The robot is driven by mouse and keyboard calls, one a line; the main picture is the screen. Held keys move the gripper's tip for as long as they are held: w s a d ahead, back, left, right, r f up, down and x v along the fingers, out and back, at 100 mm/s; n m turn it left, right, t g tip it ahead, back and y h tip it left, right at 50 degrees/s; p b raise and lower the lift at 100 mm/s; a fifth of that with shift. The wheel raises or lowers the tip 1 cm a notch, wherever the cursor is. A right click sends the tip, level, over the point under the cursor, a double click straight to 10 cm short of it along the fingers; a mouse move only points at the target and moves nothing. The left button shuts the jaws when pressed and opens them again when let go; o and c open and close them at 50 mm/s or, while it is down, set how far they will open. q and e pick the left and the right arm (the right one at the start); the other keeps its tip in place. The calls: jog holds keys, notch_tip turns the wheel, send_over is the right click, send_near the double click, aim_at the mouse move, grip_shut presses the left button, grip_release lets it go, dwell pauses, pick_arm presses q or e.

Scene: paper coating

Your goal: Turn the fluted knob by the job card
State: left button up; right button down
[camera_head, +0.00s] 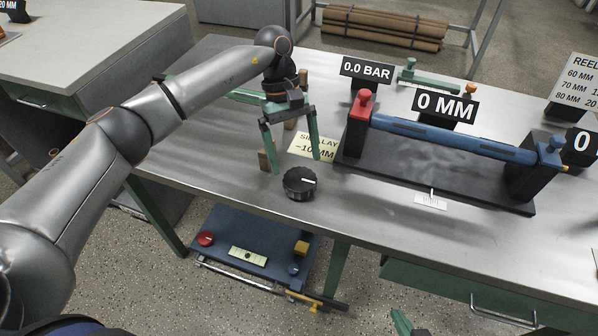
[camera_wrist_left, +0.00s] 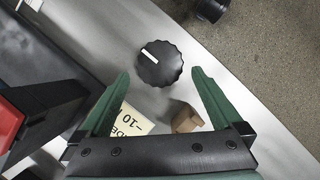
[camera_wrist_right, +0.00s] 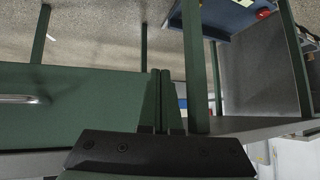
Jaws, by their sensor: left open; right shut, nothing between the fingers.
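The fluted knob (camera_head: 300,184) is black with a white pointer line and sits on the grey bench near its front edge. In the head view the line points right. The cream job card (camera_head: 302,146), partly hidden, lies behind it and reads "-10 MM". My left gripper (camera_head: 296,165) is open, pointing down above the card, behind the knob. In the left wrist view the knob (camera_wrist_left: 159,65) shows just beyond and between the open fingertips (camera_wrist_left: 160,73), apart from them. My right gripper (camera_wrist_right: 160,74) is shut and empty, in front of a green drawer front.
A dark plate with a blue roller (camera_head: 450,139) stands right of the knob, with a red-topped post (camera_head: 361,105). Signs read "0.0 BAR" (camera_head: 367,69) and "0 MM" (camera_head: 445,106). A small brown block (camera_wrist_left: 187,119) is near the card.

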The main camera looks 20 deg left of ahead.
aim_at(300, 179)
pick_arm(q)
jog(key=shift+x, duration=2.3)
jog(key=c, duration=1.1)
